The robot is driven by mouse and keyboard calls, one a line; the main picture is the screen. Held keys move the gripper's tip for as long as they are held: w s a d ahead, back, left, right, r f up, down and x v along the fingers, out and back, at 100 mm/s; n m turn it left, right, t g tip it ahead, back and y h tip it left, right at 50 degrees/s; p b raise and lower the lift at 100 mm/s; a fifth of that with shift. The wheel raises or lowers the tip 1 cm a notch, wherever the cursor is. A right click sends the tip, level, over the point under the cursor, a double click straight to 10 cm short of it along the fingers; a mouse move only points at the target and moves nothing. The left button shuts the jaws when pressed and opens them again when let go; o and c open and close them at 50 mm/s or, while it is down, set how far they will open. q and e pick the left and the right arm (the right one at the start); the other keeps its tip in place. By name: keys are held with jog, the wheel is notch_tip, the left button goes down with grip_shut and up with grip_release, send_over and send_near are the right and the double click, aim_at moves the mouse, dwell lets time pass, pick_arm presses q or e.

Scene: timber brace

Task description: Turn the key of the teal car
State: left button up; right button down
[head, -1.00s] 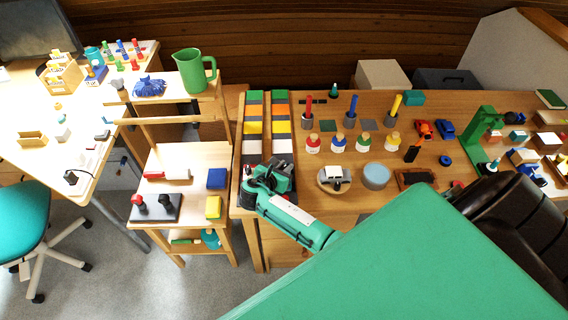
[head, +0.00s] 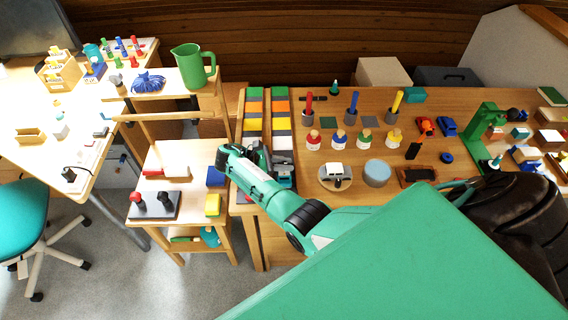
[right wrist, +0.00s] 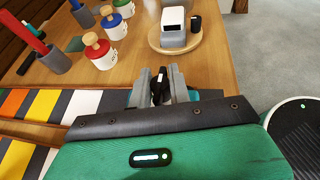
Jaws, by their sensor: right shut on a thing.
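My right gripper (head: 283,160) is low at the left end of the long bench, pointing right in the head view. In the right wrist view its grey fingers (right wrist: 161,88) are shut on a small dark upright piece, which looks like the key (right wrist: 158,84). A bit of teal, likely the teal car (head: 287,181), shows beside the fingers near the bench's front edge. It also shows in the right wrist view (right wrist: 209,95), mostly hidden by the gripper. I cannot tell how far the key is turned. My left gripper is not in view.
A white toy car (head: 335,171) sits on a round wooden disc right of the gripper. Several round-knobbed pots (head: 339,142) stand behind it. Coloured strips (head: 253,125) lie at the bench's left end. A wooden cart (head: 190,160) stands to the left.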

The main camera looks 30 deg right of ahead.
aim_at(284, 163)
jog(key=shift+m+g, duration=0.6)
jog(key=shift+y, duration=0.3)
jog(key=c, duration=1.3)
grip_release()
notch_tip(284, 163, up, 9)
jog(key=p, duration=0.3)
jog(key=shift+r, duration=0.1)
notch_tip(284, 163, up, 11)
jog(key=shift+d, duration=0.1)
